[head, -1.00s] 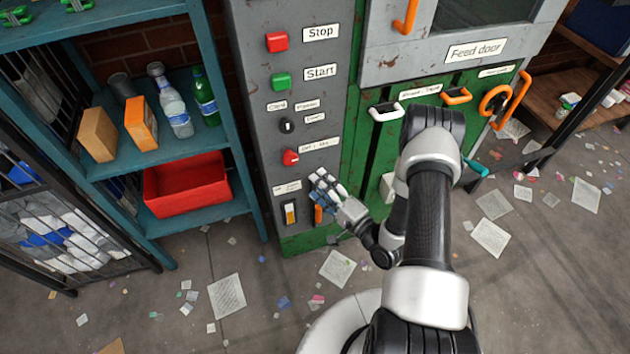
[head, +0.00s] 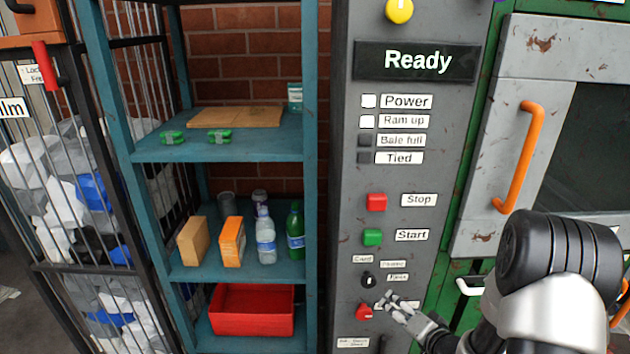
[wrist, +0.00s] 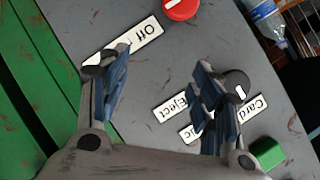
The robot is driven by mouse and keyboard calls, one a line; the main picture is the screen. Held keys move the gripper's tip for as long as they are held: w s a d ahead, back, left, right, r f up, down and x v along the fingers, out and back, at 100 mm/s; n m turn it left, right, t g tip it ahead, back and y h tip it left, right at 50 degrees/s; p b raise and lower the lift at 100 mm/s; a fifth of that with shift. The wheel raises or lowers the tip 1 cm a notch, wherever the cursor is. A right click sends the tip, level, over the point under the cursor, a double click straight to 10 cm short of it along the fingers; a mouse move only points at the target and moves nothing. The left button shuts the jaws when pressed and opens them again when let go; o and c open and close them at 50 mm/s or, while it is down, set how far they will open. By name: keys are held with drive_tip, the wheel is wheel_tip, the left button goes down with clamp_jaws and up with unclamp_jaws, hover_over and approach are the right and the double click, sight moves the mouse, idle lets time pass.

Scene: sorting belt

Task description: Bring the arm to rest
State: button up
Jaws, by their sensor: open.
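My gripper (head: 398,302) is in front of the lower part of the grey control panel (head: 345,230), just right of the red knob (head: 364,312). It partly covers the knob's label. In the wrist view my gripper (wrist: 158,75) is open, with nothing between its blue-padded fingers. The red knob (wrist: 181,8) is at the top there, beside the "Off" label (wrist: 145,38). The black knob (wrist: 237,86) is partly behind the right finger. I cannot tell whether the fingers touch the panel.
The display (head: 418,61) reads "Ready"; the Power and Ram up lamps are lit. A green machine with an orange-handled door (head: 518,155) stands right. A teal shelf (head: 225,150) holds bottles, boxes and a red bin (head: 252,318). A barred cage (head: 65,272) stands left.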

drive_tip(key=s+r+n+g+h, duration=0.2)
drive_tip(key=s+r+h, duration=0.15)
drive_tip(key=r, duration=0.55)
drive_tip(key=s+r+n+g+h, duration=0.1)
drive_tip(key=s+r+g+h, duration=0.1)
drive_tip(key=s+r, duration=0.5)
drive_tip(key=s+a+r+n+g+y, duration=0.1)
drive_tip(key=s+a+r+n, duration=0.1)
drive_tip(key=s, duration=0.9)
drive_tip(key=s+a+r+n+g+y, duration=0.1)
drive_tip(key=s+a+r, duration=0.4)
drive_tip(key=s, duration=0.6)
drive_tip(key=shift+a+r+n+g, duration=0.15)
drive_tip(key=shift+a+n+g, duration=0.3)
drive_tip(key=shift+g, duration=0.35)
